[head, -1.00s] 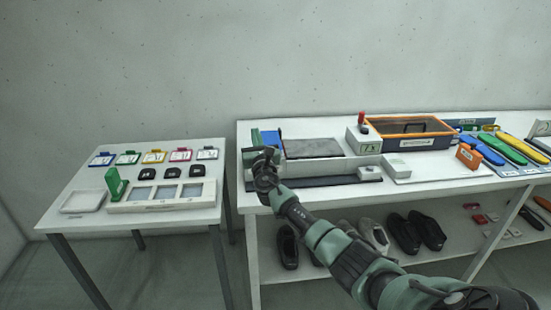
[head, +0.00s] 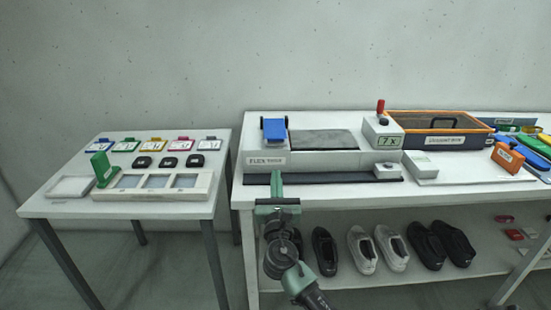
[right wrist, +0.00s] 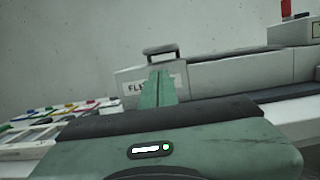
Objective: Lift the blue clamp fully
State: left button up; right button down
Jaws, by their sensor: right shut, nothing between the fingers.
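The blue clamp (head: 274,132) is at the left end of the flex tester (head: 330,161) on the right-hand table. Its blue face shows above the body, with a dark bar along its top; its exact angle is hard to tell. My right gripper (head: 276,176) is shut and empty, in front of the tester by the table's front edge, apart from the clamp. In the right wrist view its closed green fingers (right wrist: 157,88) point at the tester's label, and a dark bar (right wrist: 160,50) shows just above them. My left gripper is not in view.
A smaller table (head: 60,207) with a green block (head: 101,166) and a white tray is at left. Several shoes lie on the lower shelf (head: 395,275).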

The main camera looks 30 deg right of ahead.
aim_at(275, 154)
jog(key=x, duration=1)
jog(key=shift+d, duration=0.1)
